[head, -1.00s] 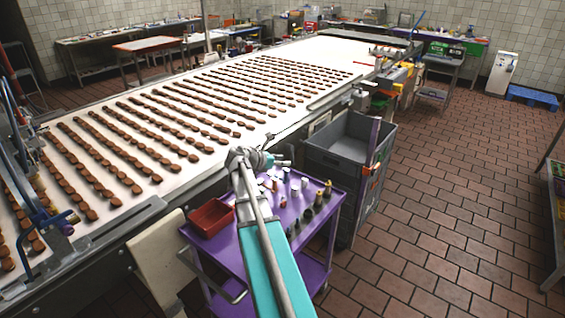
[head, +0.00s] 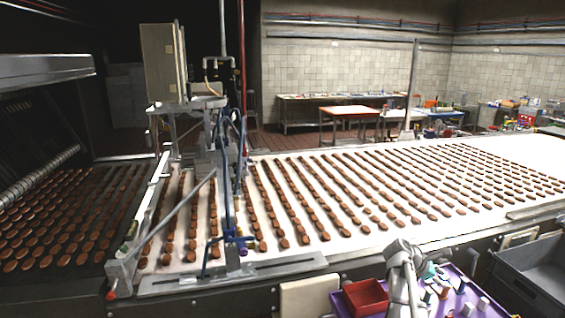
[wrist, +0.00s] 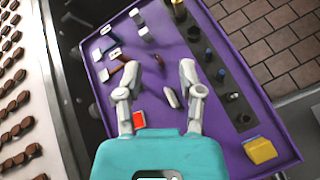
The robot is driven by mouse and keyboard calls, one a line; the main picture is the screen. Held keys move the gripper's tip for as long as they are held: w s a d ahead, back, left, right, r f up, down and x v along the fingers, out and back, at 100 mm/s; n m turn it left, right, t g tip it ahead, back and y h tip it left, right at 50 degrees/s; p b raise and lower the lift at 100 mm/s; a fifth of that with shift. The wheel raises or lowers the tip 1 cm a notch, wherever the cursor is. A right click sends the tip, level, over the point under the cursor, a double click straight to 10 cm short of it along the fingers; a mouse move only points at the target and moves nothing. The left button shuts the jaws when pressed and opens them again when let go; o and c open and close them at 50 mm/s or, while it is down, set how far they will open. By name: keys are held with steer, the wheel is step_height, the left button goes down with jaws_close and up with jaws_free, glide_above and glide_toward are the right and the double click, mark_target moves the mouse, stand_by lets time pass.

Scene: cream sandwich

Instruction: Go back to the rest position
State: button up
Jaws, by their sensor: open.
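My gripper shows in the wrist view (wrist: 157,82) with its two grey fingers apart and nothing between them. It is above the purple cart top (wrist: 222,152), on which small items lie below the fingers. In the head view my arm stands at the bottom right, in front of the conveyor and over the cart (head: 478,287). The gripper's fingertips are hard to make out there.
A conveyor (head: 300,258) carries rows of brown biscuits. A red bin (head: 365,297) sits on the cart's left. A grey crate (head: 530,270) stands at right. A yellow block (wrist: 260,150) and several dark bottles lie on the cart. A blue-handled frame (head: 228,240) stands at the conveyor's left.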

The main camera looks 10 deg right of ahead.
steer(key=s+a+f+m+y, duration=0.1)
steer(key=a+f+m+y, duration=0.1)
steer(key=a, duration=1.2)
steer(key=s+a+f+m+t+y, duration=0.1)
steer(key=a+m+y, duration=0.4)
steer(key=a, duration=1)
steer(key=s+a+f+m+t+y, duration=0.1)
steer(key=a+f+m+y, duration=0.3)
steer(key=a, duration=1)
steer(key=shift+s+a+f+m, duration=0.2)
steer(key=shift+s+f+m, duration=0.55)
steer(key=shift+s, duration=0.1)
